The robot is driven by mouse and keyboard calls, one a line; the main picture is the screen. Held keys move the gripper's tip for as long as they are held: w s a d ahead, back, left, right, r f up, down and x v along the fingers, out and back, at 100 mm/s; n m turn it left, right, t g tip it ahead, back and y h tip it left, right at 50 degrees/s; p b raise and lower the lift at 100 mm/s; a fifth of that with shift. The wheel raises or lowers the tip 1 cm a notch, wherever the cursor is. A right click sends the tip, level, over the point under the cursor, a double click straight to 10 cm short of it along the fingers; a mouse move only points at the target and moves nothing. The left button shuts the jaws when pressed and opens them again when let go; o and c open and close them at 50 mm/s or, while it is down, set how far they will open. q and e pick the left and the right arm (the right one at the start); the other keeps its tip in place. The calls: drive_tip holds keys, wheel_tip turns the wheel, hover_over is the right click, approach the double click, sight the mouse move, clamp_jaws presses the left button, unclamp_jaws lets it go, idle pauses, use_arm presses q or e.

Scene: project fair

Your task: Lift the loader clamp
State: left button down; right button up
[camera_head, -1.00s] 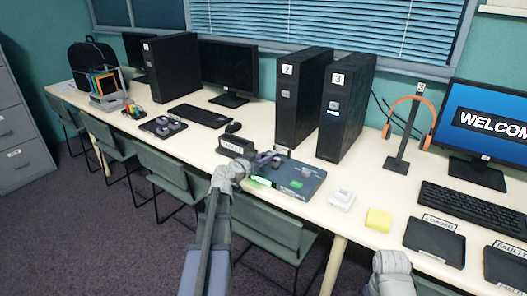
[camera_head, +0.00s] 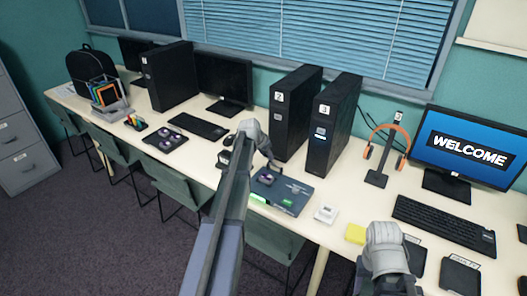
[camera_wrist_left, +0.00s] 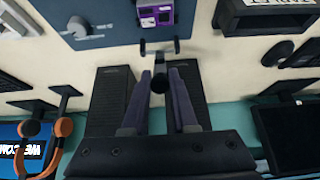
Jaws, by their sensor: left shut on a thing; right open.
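The loader (camera_head: 285,192), a blue-grey board with a green-lit edge, lies on the table; it also shows in the wrist view (camera_wrist_left: 95,32). A purple module (camera_head: 266,178) sits at its left end and also shows in the wrist view (camera_wrist_left: 154,13). My left gripper (camera_head: 268,158) is above that end, shut on a dark part of the loader clamp (camera_wrist_left: 158,82). The clamp's crossbar (camera_wrist_left: 160,48) appears raised, apart from the module. My left forearm hides part of this area in the head view. My right gripper (camera_head: 385,240) is open and empty at the table's front edge; its fingertips are hard to see.
Black towers 2 (camera_head: 292,115) and 3 (camera_head: 330,125) stand close behind the loader. A keyboard (camera_head: 445,224) and headphone stand (camera_head: 378,165) are further right.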

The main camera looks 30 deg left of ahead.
use_arm(q)
drive_tip(key=w+g+p, duration=0.1)
drive_tip(key=w+r+g+p, duration=0.1)
drive_tip(key=w, duration=0.1)
drive_tip(key=w+r+g+p, duration=0.1)
drive_tip(key=shift+w+d+g, duration=0.1)
drive_tip(key=shift+w+g, duration=0.25)
drive_tip(key=shift+g, duration=0.65)
drive_tip(key=shift+w+d+f, duration=0.1)
drive_tip(key=shift+w+d, duration=0.05)
drive_tip(key=shift+w, duration=0.9)
drive_tip(key=shift+w+d+f, duration=0.1)
drive_tip(key=shift+w+d, duration=0.05)
drive_tip(key=shift+w, duration=0.85)
use_arm(e)
drive_tip(key=shift+w+r, duration=0.2)
drive_tip(key=shift+r, duration=1)
drive_tip(key=shift+w+r, duration=0.2)
drive_tip(key=shift+r, duration=0.95)
use_arm(q)
drive_tip(key=c, duration=0.7)
unclamp_jaws()
drive_tip(key=shift+y, duration=0.3)
drive_tip(key=shift+r+p, duration=0.1)
drive_tip(key=shift+p, duration=0.2)
